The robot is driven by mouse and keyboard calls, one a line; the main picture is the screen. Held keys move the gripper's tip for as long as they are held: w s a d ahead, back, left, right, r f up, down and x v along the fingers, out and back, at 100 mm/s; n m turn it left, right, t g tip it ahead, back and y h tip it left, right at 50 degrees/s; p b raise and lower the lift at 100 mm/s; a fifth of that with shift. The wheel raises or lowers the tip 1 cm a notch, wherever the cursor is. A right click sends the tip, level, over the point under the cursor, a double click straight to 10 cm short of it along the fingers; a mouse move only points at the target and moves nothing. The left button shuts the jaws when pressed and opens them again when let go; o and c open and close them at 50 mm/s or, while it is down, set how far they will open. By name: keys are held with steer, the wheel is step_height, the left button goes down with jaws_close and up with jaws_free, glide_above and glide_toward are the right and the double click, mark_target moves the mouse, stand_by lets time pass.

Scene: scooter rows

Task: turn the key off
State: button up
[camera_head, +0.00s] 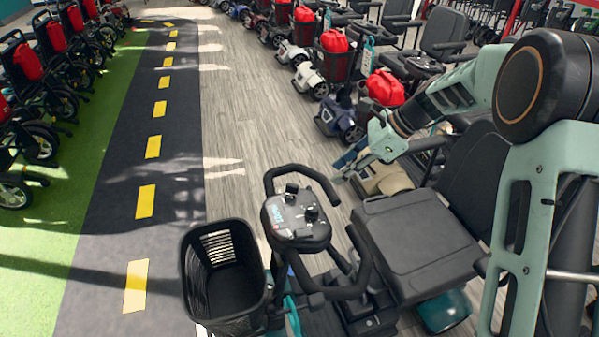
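A mobility scooter stands close in front of me. Its dark control console (297,217) sits between the looped handlebars and carries two black knobs, a light label and small markings. I cannot make out which part is the key or how it is turned. My arm reaches in from the right, over the scooter's seat. My gripper (347,166) is beyond the console, up and to its right, apart from it. It is small and partly merges with the scooters behind, so its fingers are unclear.
A black basket (222,278) hangs at the scooter's front left. Its black seat (420,245) is at right, below my arm. Parked scooters with red bags (385,88) line the back. A dark lane with yellow dashes (146,201) and wooden floor (250,120) are clear at left.

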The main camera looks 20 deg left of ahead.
steer(key=m+g+y, duration=0.1)
glide_toward(290, 184)
steer(key=x, duration=1)
steer(key=shift+a+f+p, duration=0.15)
steer(key=shift+f+p, duration=0.05)
steer(key=shift+p, duration=0.2)
jaws_close()
